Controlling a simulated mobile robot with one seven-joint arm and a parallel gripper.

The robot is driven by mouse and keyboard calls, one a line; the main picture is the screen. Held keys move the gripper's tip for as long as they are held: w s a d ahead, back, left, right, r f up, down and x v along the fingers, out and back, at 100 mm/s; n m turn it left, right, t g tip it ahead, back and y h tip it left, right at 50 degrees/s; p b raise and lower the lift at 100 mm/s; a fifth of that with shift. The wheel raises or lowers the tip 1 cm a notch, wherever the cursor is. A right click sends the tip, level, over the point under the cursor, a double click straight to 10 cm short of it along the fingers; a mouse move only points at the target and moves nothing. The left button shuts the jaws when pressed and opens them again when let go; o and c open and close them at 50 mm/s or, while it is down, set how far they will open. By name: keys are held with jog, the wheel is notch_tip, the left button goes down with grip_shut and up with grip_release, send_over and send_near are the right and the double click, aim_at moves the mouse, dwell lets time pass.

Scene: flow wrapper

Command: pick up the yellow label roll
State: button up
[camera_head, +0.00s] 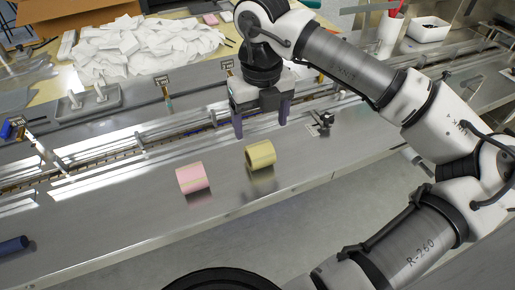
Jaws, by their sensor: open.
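The yellow label roll (261,155) lies on its side on the steel table, near the middle of the view. A pink label roll (192,177) lies on the same surface to its left. My gripper (261,130) is open and points down, with its two dark fingers apart and nothing between them. It shows just above the yellow roll in the picture, apart from it. I cannot tell its exact height over the table.
The steel table (130,220) is clear around the rolls, with its front edge below them. A rail with conveyor parts runs behind. White crumpled material (135,47) lies at the back left. A dark blue cylinder (12,246) lies at the lower left.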

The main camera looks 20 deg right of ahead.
aim_at(260, 146)
notch_tip(260, 146, down, 5)
jog(key=shift+r, duration=0.1)
jog(key=shift+w+f+p, duration=0.1)
jog(key=shift+f+p, duration=1.15)
jog(key=shift+f, duration=1.5)
jog(key=c, duration=1.1)
